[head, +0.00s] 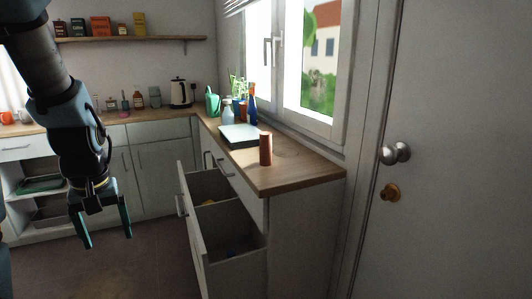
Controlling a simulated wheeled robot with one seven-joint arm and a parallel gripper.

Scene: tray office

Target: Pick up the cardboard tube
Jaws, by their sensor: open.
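A brown cylinder that looks like the cardboard tube (265,149) stands upright on the wooden counter (299,171), near its front end, below the window. My gripper (106,241) hangs at the left of the head view, pointing down, with its two fingers apart and nothing between them. It is well to the left of the tube and lower in the picture, over the floor area, apart from the counter.
A pale flat tray-like thing (239,135) lies just behind the tube. Bottles (252,108) and a green watering can (212,102) stand farther back. Open drawers (230,228) jut out below the counter. A door (455,150) is at right. The floor (150,265) in front is clear.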

